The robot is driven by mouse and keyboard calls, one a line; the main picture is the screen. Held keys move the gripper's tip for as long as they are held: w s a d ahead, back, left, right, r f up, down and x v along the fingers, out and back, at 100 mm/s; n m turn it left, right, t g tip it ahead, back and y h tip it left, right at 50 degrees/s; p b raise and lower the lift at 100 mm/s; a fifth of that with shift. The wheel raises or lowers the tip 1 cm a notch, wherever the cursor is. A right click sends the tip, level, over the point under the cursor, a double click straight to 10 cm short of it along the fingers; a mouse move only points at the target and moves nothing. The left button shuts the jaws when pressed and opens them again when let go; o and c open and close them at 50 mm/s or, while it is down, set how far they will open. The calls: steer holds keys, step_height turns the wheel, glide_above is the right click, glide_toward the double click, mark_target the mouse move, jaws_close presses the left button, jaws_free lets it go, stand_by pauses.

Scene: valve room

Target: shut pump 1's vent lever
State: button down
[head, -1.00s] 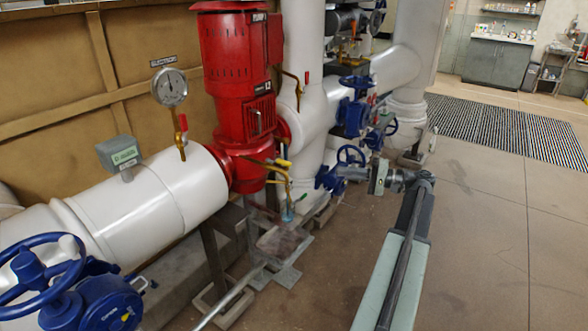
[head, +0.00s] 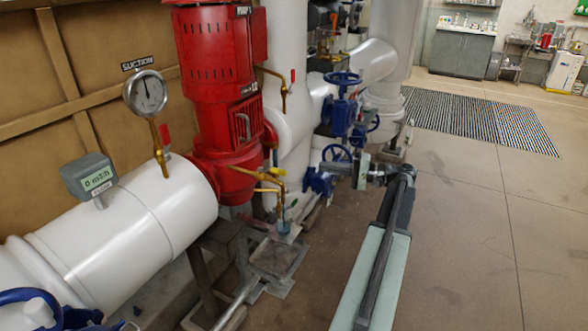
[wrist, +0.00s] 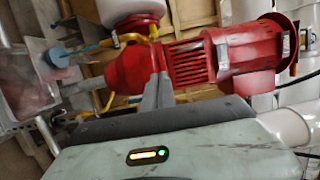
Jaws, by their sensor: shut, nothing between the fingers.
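The red pump (head: 212,85) stands upright at centre left in the head view. Its label is only partly readable, so I cannot tell its number. Brass pipework with a yellow lever (head: 276,171) sits low on its right side, above a small drain cup (head: 283,226). Which small lever is the vent is not clear. In the wrist view the red pump (wrist: 205,60) lies sideways, with a yellow piece (wrist: 154,31) beyond the fingertips. My gripper (wrist: 158,90) is shut and empty.
Blue handwheel valves (head: 342,79) and white pipes stand behind my gripper. A suction gauge (head: 146,92) and a flow meter (head: 90,177) rise from the white pipe (head: 120,240) at left. Floor on the right is clear, with a striped mat (head: 480,120) farther back.

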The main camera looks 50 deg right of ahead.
mark_target(272, 171)
steer(key=w+a, duration=0.7)
steer(key=a, duration=0.1)
steer(key=shift+w+a, duration=0.3)
steer(key=shift+a, duration=0.1)
